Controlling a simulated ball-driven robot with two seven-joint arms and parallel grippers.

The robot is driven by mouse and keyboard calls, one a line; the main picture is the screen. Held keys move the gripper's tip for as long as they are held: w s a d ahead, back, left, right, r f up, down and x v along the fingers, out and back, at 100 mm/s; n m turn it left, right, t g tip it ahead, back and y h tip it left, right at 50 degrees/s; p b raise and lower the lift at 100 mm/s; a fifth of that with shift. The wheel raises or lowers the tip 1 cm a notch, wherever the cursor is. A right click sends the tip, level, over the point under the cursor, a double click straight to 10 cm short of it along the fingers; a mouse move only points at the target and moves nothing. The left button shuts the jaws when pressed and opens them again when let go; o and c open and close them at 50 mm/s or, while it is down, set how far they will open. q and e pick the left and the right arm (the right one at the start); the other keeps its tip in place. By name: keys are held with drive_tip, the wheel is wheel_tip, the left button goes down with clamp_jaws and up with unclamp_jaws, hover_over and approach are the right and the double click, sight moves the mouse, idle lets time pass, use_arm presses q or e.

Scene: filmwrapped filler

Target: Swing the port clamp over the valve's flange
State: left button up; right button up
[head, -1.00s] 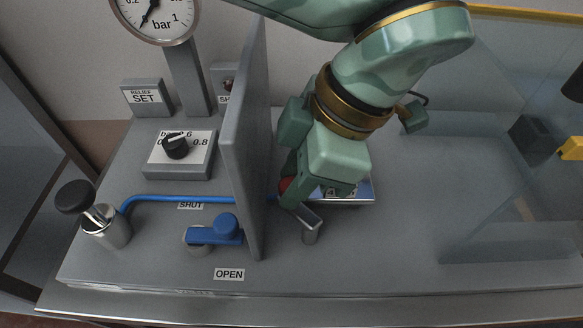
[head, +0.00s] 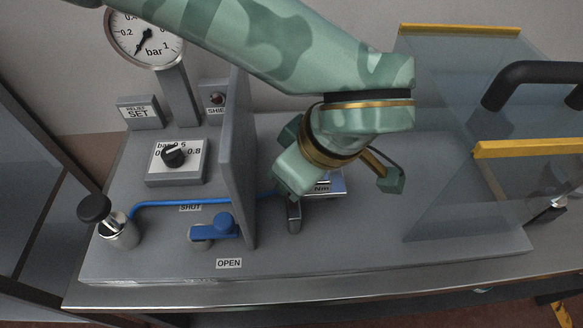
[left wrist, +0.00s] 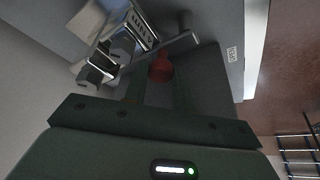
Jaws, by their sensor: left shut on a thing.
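My left gripper (head: 284,194) reaches down behind the upright grey plate, beside the display box marked Nm. In the left wrist view its fingers (left wrist: 160,80) are shut on a red knob (left wrist: 161,68), which looks like the port clamp's grip. The knob is hidden in the head view. A grey bent lever (head: 294,212) stands just in front of the gripper; its bar also shows in the left wrist view (left wrist: 175,45). Bright metal blocks (left wrist: 98,66) lie left of the knob; I cannot tell which part is the flange. My right gripper is not in view.
The grey plate (head: 238,150) stands close left of the gripper. The Nm box (head: 325,183) is close behind it. A blue-handled valve (head: 214,229), blue hose (head: 170,201) and black dial (head: 173,156) lie left.

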use_arm(q)
drive_tip(key=shift+d+m, duration=0.1)
drive_tip(key=shift+m, duration=0.2)
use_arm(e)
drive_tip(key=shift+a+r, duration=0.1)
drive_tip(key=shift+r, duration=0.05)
use_arm(q)
drive_tip(key=o, duration=1)
drive_tip(key=shift+c, duration=0.2)
drive_tip(key=p+v, duration=0.4)
drive_tip(key=v, duration=1.2)
drive_tip(key=shift+r+p, duration=0.15)
drive_tip(key=shift+p, duration=0.25)
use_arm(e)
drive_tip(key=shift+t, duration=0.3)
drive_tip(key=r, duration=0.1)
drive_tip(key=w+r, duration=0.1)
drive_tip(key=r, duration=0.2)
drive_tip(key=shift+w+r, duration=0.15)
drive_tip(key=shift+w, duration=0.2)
use_arm(q)
drive_tip(key=shift+s, duration=0.1)
